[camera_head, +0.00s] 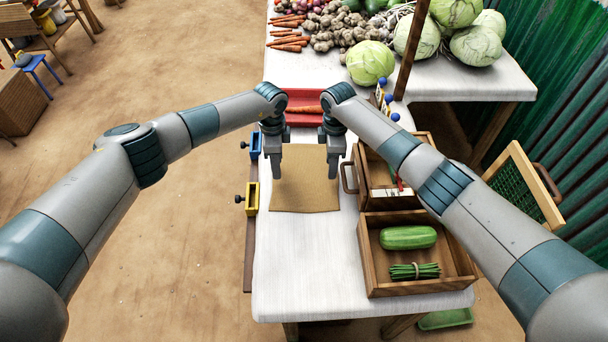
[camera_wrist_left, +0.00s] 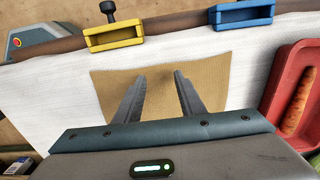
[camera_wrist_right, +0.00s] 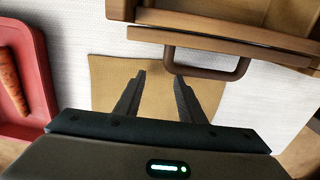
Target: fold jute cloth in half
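The tan jute cloth (camera_head: 305,190) lies flat and unfolded on the white table. It also shows in the left wrist view (camera_wrist_left: 160,85) and the right wrist view (camera_wrist_right: 160,90). My left gripper (camera_head: 276,175) hangs over the cloth's left part, fingers apart and empty. My right gripper (camera_head: 333,175) hangs over its right part, fingers apart and empty. Both point down; I cannot tell how far the tips are above the cloth.
A red tray (camera_head: 303,97) with a carrot lies beyond the cloth. Yellow (camera_head: 251,198) and blue (camera_head: 256,145) clamps sit on the left table edge. A wooden crate (camera_head: 367,262) with a green gourd and a handled wooden box (camera_head: 349,178) stand at the right. The table nearer me is clear.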

